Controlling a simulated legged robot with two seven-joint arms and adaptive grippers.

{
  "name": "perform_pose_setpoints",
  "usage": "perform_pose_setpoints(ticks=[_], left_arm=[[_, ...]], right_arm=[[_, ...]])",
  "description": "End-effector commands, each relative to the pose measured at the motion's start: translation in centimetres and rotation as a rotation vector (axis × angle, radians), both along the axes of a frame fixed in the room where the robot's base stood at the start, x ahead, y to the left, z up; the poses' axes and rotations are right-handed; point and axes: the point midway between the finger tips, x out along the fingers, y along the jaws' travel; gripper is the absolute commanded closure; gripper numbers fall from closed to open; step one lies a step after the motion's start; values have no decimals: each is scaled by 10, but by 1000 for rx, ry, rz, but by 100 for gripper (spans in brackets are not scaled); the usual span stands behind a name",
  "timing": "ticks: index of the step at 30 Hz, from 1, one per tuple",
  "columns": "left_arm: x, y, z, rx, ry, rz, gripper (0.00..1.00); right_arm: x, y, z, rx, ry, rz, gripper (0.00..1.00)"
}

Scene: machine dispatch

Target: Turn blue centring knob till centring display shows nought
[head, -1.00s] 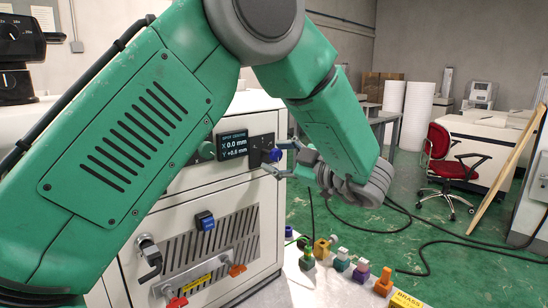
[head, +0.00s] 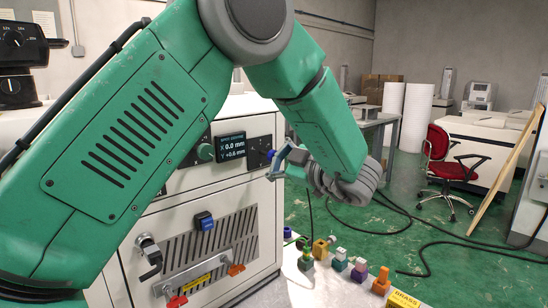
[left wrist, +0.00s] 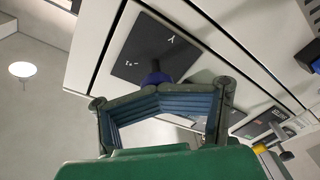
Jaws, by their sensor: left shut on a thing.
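The blue centring knob (head: 270,154) sits on a dark plate at the right end of the white machine's upper front panel. It also shows in the left wrist view (left wrist: 156,77), on the plate marked Y. The centring display (head: 232,146) left of it reads X 0.0 mm and Y about +0.6 mm; the small digits are hard to read. My left gripper (head: 278,161) reaches the knob from the right and is shut on it. Its fingers partly hide the knob. In the left wrist view the linked fingers (left wrist: 160,104) lie in front of the knob. My right gripper is not in view.
A green round knob (head: 206,152) is left of the display. A blue switch (head: 204,221) and orange-red handles (head: 236,269) are lower on the machine. Several coloured pieces (head: 340,262) stand on a pale surface at lower right. A red chair (head: 447,165) stands farther back.

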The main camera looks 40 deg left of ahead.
Motion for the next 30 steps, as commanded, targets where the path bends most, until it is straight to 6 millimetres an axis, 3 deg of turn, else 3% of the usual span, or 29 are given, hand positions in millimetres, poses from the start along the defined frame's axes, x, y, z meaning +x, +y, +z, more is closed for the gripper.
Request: perform_pose_setpoints(ticks=[1, 2, 4, 23, 30], left_arm=[[0, 0, 0, 1, 1, 2, 100], [0, -1, 0, 2, 1, 2, 79], [0, -4, 2, 5, 0, 2, 54], [-6, -7, 5, 6, -5, 2, 54], [-5, -23, 6, 7, -6, -1, 54]], right_arm=[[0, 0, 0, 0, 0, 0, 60], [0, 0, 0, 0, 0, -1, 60], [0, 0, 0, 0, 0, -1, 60], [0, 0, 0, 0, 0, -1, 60], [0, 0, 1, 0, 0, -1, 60]])
